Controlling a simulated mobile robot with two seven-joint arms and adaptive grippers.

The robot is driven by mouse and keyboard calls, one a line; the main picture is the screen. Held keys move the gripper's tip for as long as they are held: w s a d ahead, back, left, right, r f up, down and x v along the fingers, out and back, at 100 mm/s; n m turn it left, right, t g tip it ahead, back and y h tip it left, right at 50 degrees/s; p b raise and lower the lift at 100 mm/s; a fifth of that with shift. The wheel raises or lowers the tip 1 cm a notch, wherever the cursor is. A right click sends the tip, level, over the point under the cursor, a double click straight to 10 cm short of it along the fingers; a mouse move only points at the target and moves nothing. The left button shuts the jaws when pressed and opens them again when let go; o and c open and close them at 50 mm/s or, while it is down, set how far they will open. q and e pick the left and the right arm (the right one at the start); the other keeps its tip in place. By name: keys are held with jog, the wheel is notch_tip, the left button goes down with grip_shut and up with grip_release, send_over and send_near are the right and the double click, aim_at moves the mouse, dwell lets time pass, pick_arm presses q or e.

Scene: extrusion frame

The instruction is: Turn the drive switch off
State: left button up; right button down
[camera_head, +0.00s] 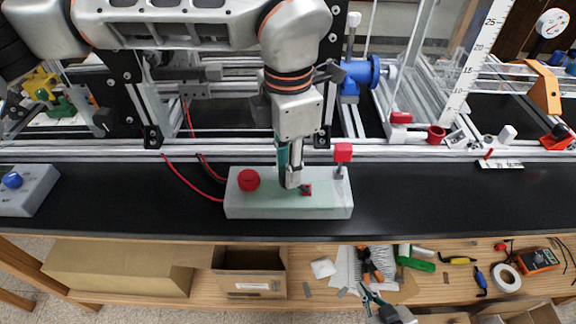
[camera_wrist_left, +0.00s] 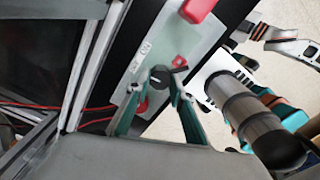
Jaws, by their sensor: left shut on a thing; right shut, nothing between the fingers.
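A pale grey-green control box (camera_head: 320,211) lies on the black bench top. It carries a round red button (camera_head: 248,180) at its left, a small red part (camera_head: 306,189) and a red-topped lever (camera_head: 342,153) at its right. My left gripper (camera_head: 289,184) points down onto the middle of the box. In the left wrist view its fingers (camera_wrist_left: 168,73) are shut on a small dark knob (camera_wrist_left: 159,74), probably the drive switch. My right gripper (camera_head: 367,294) is shut and empty, low in front of the bench.
An aluminium extrusion frame (camera_head: 210,150) runs behind the box. Red wires (camera_head: 182,178) enter the box from the left. A grey box with a blue knob (camera_head: 12,180) stands at far left. A lower shelf holds cartons (camera_head: 250,270), tools and a multimeter (camera_head: 538,260). The bench right of the box is clear.

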pick_arm(q)
jog(key=n, duration=0.3)
jog(key=shift+n+b, duration=0.4)
jog(key=shift+n, duration=0.7)
jog(key=shift+r+n, duration=0.1)
jog(key=shift+n, duration=1)
jog(key=o, duration=1.1)
notch_tip(320, 180, up, 12)
